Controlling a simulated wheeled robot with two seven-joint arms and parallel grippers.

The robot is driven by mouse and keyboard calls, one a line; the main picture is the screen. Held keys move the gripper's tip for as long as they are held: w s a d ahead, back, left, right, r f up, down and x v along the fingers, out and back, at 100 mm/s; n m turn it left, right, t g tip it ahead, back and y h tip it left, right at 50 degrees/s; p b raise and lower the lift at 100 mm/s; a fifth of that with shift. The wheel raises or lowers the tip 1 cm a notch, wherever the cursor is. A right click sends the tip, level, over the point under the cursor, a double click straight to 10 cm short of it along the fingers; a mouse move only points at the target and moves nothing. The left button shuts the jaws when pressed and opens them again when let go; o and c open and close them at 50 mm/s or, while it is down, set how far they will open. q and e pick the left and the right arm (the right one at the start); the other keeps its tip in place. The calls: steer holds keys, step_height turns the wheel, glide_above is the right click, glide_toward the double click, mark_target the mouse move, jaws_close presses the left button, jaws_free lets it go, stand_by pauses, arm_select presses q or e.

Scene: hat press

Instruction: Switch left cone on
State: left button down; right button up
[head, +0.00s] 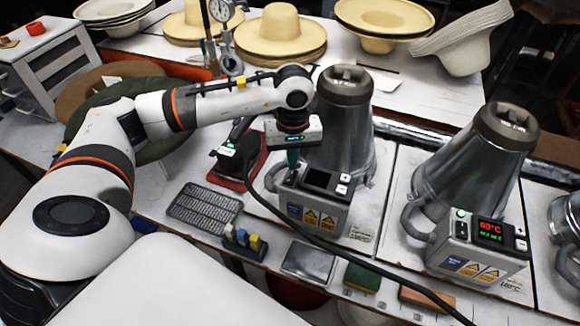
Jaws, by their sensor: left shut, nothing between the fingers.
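The left cone (340,125) is a grey metal cone with a dark cap, standing upright at the middle of the bench. Its control box (312,200) is in front of it, with a dark, unlit display (318,180) and small white buttons at the right. My left gripper (292,166) points down at the box's upper left corner, shut and empty. Its fingertips are at or just above the box; I cannot tell whether they touch. The switch area there is mostly hidden by the gripper. My right gripper is not in view.
The right cone (480,155) has a lit display (491,231) reading 60°C and a green light. A black cable (380,270) crosses in front of the left box. An iron on a red base (240,165) stands left of my gripper. Straw hats (280,32) lie behind.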

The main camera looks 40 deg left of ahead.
arm_select(q)
steer(key=shift+f+b, duration=1)
steer(key=shift+b, duration=0.05)
stand_by(0.9)
steer(key=shift+r+p, duration=1.65)
steer(key=shift+r, duration=1.95)
steer(key=shift+f, duration=0.15)
